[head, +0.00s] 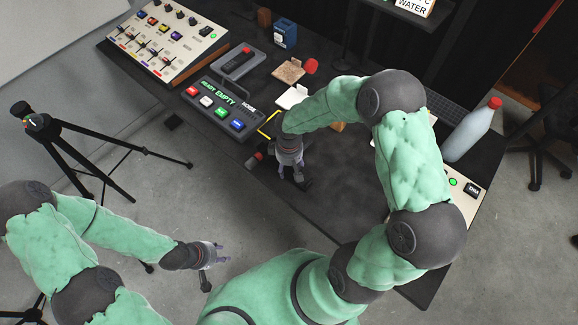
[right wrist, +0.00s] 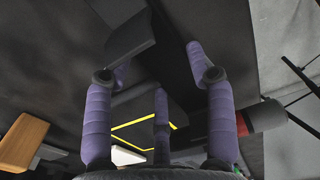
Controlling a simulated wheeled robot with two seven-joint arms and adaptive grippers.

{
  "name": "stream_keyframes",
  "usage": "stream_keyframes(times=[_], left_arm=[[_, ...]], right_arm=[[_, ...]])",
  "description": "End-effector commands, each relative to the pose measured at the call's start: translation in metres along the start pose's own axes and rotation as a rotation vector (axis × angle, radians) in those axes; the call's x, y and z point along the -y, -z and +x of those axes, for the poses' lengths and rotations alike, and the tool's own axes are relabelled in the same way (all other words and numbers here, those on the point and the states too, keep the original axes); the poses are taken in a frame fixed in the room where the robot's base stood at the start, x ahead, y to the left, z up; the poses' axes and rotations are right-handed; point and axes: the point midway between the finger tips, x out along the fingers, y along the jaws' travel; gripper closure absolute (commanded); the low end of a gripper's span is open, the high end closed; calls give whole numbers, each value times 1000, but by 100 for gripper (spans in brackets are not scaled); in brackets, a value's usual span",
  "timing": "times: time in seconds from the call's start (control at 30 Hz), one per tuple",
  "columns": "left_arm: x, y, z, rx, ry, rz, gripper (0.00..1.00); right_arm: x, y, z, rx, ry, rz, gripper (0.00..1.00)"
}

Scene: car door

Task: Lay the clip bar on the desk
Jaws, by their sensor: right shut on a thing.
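My right gripper (head: 293,172) is low over the dark desk, near the front left edge, with its fingers pointing down. In the right wrist view its purple fingers (right wrist: 160,85) stand around a dark grey piece. This dark grey bar-like piece (right wrist: 130,38), which looks like the clip bar, shows at the fingertips, and the gripper is shut on it. Its far end blends with the dark desk, so I cannot tell whether it touches the surface. My left gripper (head: 220,254) is out over the floor, left of the desk, empty, with fingers apart.
A yellow outlined area (head: 268,123) lies just behind my right gripper. A red and black cylinder (right wrist: 255,118) is close to the fingers. A button panel (head: 222,108) stands behind left. A bottle (head: 472,131) stands at the right. The desk middle (head: 345,180) is clear.

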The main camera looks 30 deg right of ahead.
Motion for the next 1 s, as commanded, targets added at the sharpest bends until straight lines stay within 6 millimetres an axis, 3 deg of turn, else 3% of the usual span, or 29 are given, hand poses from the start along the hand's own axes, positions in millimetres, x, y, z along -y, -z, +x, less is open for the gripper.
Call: stream_keyframes(times=[0.1,0.13,0.2,0.63,0.77,1.0], left_arm=[[1,0,3,0,0,0,60],[1,0,3,0,0,0,60],[1,0,2,0,0,0,60],[-1,0,-2,0,0,0,60],[-3,0,-8,0,0,0,60],[-9,-1,-26,0,0,0,60]], right_arm=[[0,0,4,-1,0,0,86],[0,0,3,0,0,0,36],[0,0,3,0,0,0,21],[0,0,-2,0,0,0,21],[0,1,-20,-3,-1,1,21],[0,1,-70,-3,-1,0,21]])
